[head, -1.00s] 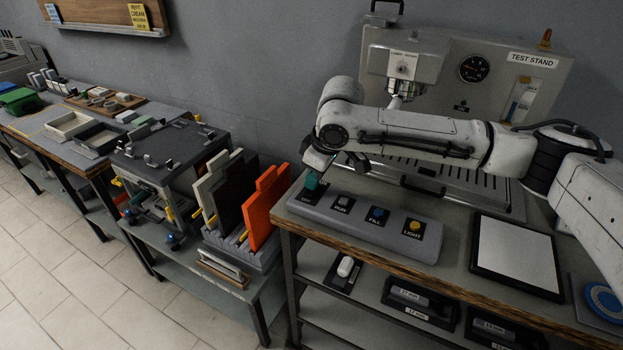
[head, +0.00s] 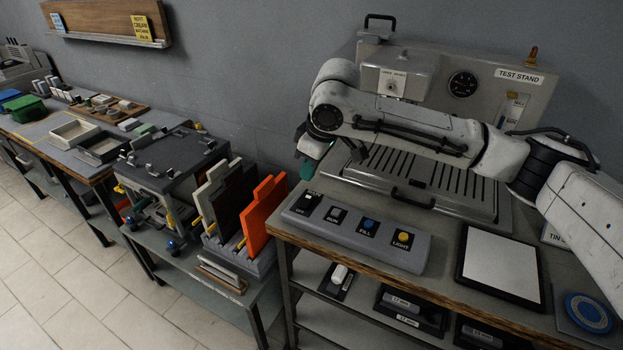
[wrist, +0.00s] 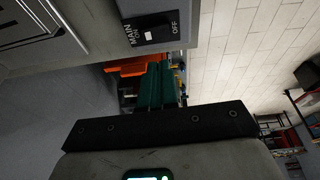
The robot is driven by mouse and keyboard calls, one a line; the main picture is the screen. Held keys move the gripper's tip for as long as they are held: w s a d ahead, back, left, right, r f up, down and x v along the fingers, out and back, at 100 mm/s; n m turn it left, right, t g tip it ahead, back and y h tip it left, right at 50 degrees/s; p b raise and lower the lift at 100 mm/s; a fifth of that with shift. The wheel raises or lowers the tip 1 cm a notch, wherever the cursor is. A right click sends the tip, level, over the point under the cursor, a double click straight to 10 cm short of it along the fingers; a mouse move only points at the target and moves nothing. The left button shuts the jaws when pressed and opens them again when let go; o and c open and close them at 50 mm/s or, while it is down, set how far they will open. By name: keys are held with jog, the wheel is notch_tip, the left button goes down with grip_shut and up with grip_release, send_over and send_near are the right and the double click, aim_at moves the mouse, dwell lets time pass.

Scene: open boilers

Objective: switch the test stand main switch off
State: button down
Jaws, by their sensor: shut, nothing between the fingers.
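The test stand main switch (head: 309,206) is at the left end of the grey control panel (head: 276,216). In the wrist view the main switch (wrist: 148,35) shows a small white part on a black plate, between the words ON and OFF. I cannot tell for sure which way it is set. My gripper (head: 310,166) has teal fingers and is above and behind the switch, apart from it. In the wrist view its fingers (wrist: 161,84) are together and empty, with the switch plate beyond them. My arm hides part of the test stand (head: 430,65).
The panel also has RUN (head: 335,215), FILL (head: 367,225) and LIGHT (head: 403,239) buttons. A ribbed tray with a handle lies behind it. A white board in a black frame (head: 502,265) lies to the right. An orange plate (head: 262,212) stands in a rack at left.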

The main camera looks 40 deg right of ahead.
jog(key=v, duration=0.6)
jog(key=shift+s+a+r+b, duration=0.15)
jog(key=shift+s+a+b, duration=0.2)
jog(key=shift+a, duration=0.25)
jog(key=w+a+n+t+y, duration=0.1)
jog(key=w+a+t+y, duration=0.15)
jog(key=a, duration=0.85)
jog(key=s+a+f+m+t+y, duration=0.1)
jog(key=s+a+f+m+y, duration=0.1)
jog(key=a+f, duration=0.7)
jog(key=s+f+m, duration=0.2)
jog(key=s+f, duration=0.6)
jog(key=f, duration=0.2)
jog(key=s+d+f+g+h, duration=0.1)
jog(key=s+d+f+g, duration=0.1)
jog(key=s, duration=0.6)
jog(key=s+d+f+m+g+h, duration=0.1)
jog(key=s+d+f+h, duration=0.1)
jog(key=s+d+f, duration=0.2)
jog(key=s+d+f+g+h, duration=0.2)
jog(key=s+f, duration=0.5)
jog(key=s, duration=0.5)
jog(key=shift+s+d+m+g, duration=0.3)
jog(key=shift+d+m+g, duration=0.1)
jog(key=shift+d, duration=0.4)
